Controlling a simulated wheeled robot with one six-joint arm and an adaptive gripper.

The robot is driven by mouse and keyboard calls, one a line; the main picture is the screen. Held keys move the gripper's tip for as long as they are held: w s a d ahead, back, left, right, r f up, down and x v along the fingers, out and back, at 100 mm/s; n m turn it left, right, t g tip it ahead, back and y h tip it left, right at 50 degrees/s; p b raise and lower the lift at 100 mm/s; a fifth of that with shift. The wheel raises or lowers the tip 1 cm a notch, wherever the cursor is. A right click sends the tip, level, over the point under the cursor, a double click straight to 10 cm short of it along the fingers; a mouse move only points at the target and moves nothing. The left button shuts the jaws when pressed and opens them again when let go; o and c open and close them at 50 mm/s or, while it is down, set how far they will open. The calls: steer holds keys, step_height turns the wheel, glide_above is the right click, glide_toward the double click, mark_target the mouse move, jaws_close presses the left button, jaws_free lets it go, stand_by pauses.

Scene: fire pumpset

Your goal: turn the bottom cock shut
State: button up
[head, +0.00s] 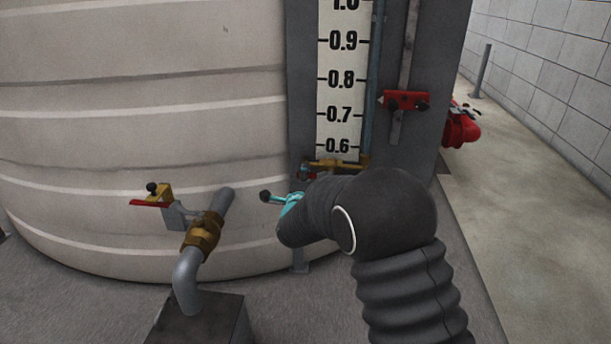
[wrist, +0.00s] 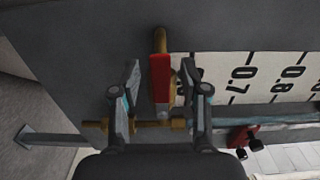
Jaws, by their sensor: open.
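The bottom cock is a brass fitting (head: 345,164) at the foot of the level gauge, just under the 0.6 mark in the head view. My arm hides part of it there. In the wrist view the cock's red lever (wrist: 160,70) points along the picture's up-down direction, with brass (wrist: 160,40) showing at its upper end and a brass cross piece (wrist: 96,125) lower down. My gripper (wrist: 164,84) is open, with one finger on each side of the red lever. Gaps show beside the lever; I cannot tell whether either finger touches it. In the head view my gripper (head: 284,204) is mostly hidden behind my arm.
A gauge board (head: 341,80) stands above the cock. A pipe with a brass valve (head: 203,232) and red handle (head: 150,203) juts out at left from the pale tank (head: 130,130). A red clamp (head: 406,100) sits right of the board. Open floor (head: 530,220) lies at right.

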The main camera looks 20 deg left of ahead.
steer(key=shift+w, duration=0.25)
jaws_close()
